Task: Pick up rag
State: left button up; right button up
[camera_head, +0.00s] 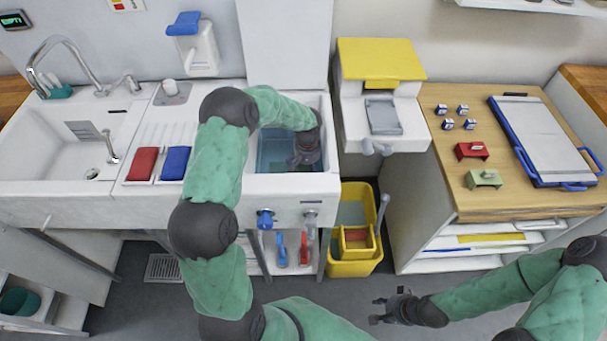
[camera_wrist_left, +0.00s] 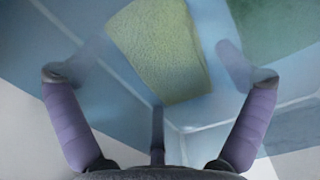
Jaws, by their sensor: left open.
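A yellow-green textured rag (camera_wrist_left: 160,52) shows in the left wrist view, inside a blue basin (camera_wrist_left: 195,115). My left gripper (camera_wrist_left: 158,76) is open, its fingers spread on either side of the rag and apart from it. In the head view my left gripper (camera_head: 298,162) reaches down into the basin (camera_head: 270,163), and the rag is hidden behind my arm and gripper. My right gripper (camera_head: 376,310) is open and empty, low over the floor at the right.
A dark green patch (camera_wrist_left: 277,30) lies at the upper right of the wrist view. Red (camera_head: 143,163) and blue (camera_head: 175,162) pads sit on the drainboard left of the basin. A yellow bucket (camera_head: 352,268) stands below, and a wooden-topped cabinet (camera_head: 455,190) is at the right.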

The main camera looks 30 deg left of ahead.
pick_arm(q)
jog(key=c, duration=1.1)
jog(key=shift+r, duration=0.1)
